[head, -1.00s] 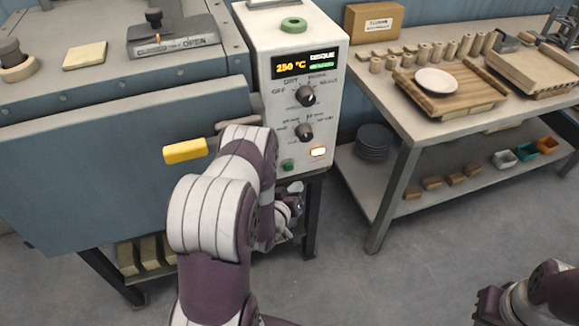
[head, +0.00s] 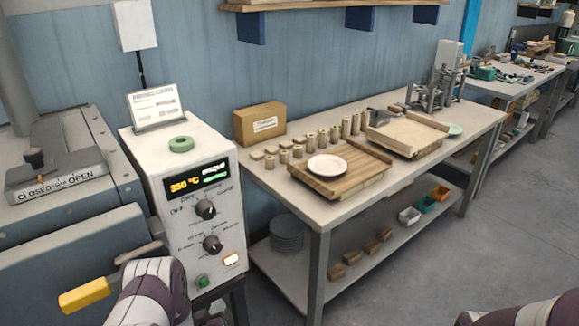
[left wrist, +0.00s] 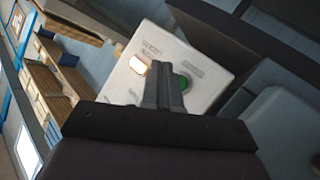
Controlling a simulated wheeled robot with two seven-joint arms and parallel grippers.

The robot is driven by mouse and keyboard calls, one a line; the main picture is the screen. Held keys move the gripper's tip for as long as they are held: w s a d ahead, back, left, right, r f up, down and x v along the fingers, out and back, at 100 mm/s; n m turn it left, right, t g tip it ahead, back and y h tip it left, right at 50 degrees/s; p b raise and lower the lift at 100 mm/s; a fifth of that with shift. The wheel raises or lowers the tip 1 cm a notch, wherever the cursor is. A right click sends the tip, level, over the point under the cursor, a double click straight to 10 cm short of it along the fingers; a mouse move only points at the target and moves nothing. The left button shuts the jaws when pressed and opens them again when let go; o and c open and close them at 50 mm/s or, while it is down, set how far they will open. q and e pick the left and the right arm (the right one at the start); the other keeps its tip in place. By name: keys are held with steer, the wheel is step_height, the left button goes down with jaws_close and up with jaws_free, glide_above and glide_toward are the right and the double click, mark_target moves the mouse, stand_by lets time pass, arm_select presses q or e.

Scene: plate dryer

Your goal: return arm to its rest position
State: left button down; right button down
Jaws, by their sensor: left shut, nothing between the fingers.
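My left arm (head: 150,296) comes up from the bottom left in the head view, in front of the white control box (head: 178,158). Most of my left gripper is hidden or below the frame there. In the left wrist view, my left gripper (left wrist: 165,88) is shut and empty, with its fingers in front of the panel of the control box. The green button (left wrist: 183,82) and the lit switch (left wrist: 138,65) show beside the fingers; I cannot tell whether they touch. Only a dark piece of my right arm (head: 520,313) shows at the bottom right; its gripper is out of view.
The dryer's yellow handle (head: 84,296) is close to the left of my left arm. A table (head: 290,199) stands to the right, with a white plate (head: 327,165) on a wooden rack (head: 335,185) and a cardboard box (head: 259,124). The floor at right is clear.

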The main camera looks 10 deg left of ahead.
arm_select(q)
steer(key=s+d+f+m+g+p, duration=0.1)
steer(key=s+f+g, duration=0.1)
steer(key=s+g, duration=0.3)
steer(key=s+f+m+g, duration=0.1)
steer(key=s+f+g, duration=0.2)
steer(key=s+g, duration=0.1)
steer(key=s+d+r+m+g+p, duration=0.1)
steer(key=s+d+r+p, duration=0.1)
steer(key=r, duration=0.7)
steer(key=s+d+r+m+g+h+p, duration=0.1)
steer(key=s+d+r, duration=0.3)
steer(key=r, duration=0.5)
steer(key=s+d+r+m+g+p, duration=0.2)
steer(key=d+r+p, duration=0.1)
steer(key=r, duration=0.6)
steer(key=shift+s+d+r+m+h, duration=0.3)
steer(key=shift+s+d+m, duration=0.1)
steer(key=shift+d, duration=0.2)
